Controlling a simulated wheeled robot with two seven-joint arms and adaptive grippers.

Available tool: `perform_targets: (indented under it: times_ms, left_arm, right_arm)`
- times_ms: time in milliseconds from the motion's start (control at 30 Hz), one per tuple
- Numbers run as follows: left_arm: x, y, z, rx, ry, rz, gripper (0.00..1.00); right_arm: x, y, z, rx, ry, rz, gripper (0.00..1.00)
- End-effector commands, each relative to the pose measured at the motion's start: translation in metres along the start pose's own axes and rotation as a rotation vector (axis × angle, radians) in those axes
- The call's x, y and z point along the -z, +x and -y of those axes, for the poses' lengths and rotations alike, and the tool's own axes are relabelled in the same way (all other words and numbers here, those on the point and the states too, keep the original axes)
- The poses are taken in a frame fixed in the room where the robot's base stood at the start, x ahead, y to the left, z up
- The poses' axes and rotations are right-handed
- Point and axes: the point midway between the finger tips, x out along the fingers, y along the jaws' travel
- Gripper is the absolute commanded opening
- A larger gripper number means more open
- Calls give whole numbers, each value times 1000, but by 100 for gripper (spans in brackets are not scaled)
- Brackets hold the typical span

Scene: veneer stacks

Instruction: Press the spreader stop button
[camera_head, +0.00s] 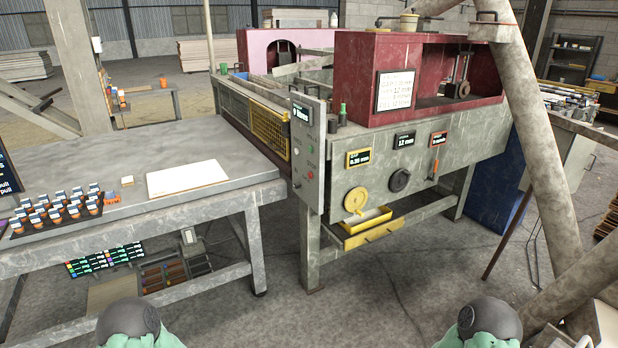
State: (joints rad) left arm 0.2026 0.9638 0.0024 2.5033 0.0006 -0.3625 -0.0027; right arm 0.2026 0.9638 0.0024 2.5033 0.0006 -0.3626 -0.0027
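The spreader is a grey machine with a dark red housing (350,70) on top, standing in the middle of the view. A narrow grey control panel (308,185) is on its left front corner, with a small lit display (301,112) at the top. Neither gripper is in view; only parts of my two arms show at the bottom edge, well short of the machine.
A grey table (130,220) left of the machine holds a white sheet (187,179) and a dark tray (55,222) of small orange-and-white pots. A yellow tray (368,226) juts below the machine's front. A slanted beam (545,140) stands at right. Floor in front is clear.

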Motion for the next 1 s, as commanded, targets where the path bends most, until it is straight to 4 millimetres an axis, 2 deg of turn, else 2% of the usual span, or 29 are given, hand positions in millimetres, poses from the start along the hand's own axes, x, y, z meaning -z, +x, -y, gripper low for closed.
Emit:
perform_targets:
  times_ms: [33, 100, 1000]
  left_arm:
    - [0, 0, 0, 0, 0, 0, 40]
    - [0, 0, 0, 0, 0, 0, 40]
    - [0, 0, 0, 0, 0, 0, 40]
  right_arm:
    - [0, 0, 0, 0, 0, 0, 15]
    - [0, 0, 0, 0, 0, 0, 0]
    - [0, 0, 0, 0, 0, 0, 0]
